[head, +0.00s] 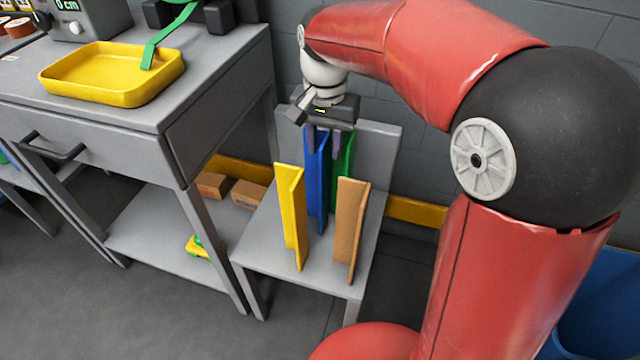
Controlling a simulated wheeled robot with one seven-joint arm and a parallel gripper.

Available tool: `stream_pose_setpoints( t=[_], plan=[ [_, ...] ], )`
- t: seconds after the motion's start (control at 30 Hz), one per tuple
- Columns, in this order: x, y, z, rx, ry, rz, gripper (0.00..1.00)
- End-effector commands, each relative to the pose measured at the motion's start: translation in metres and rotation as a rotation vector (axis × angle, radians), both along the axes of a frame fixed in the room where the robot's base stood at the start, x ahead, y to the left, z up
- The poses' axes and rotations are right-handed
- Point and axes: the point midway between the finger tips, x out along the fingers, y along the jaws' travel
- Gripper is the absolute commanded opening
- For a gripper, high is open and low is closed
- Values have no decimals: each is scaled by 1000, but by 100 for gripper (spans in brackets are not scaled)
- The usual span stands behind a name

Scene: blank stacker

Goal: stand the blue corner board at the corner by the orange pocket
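The blue corner board (318,185) stands upright on a low grey stand (262,238), behind a yellow board and next to a green one. My gripper (323,141) points down at its top edge, with one finger on either side of the board's top. I cannot tell whether the fingers press on it or are still apart from it. The board's foot appears to rest on the stand, partly hidden by the yellow board. I see no orange pocket in this view.
A yellow board (290,215), a tan board (348,230) and a green board (344,170) stand close around the blue one. A grey workbench (140,110) with a yellow tray (60,78) is at left. A blue bin (600,310) is at lower right.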

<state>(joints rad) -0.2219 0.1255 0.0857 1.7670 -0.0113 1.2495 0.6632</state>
Motion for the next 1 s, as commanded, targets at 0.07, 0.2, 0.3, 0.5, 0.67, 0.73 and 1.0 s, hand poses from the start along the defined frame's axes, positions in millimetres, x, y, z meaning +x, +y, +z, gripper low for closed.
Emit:
stream_pose_setpoints(
  t=[0.07, 0.2, 0.3, 0.5, 0.67, 0.73, 1.0],
  plan=[
    [0, 0, 0, 0, 0, 0, 24],
    [0, 0, 0, 0, 0, 0, 6],
    [0, 0, 0, 0, 0, 0, 0],
    [0, 0, 1, 0, 0, 0, 0],
    [0, 0, 1, 0, -1, 0, 0],
    [0, 0, 1, 1, -1, 0, 0],
    [6, 3, 13, 0, 0, 1, 0]
  ],
)
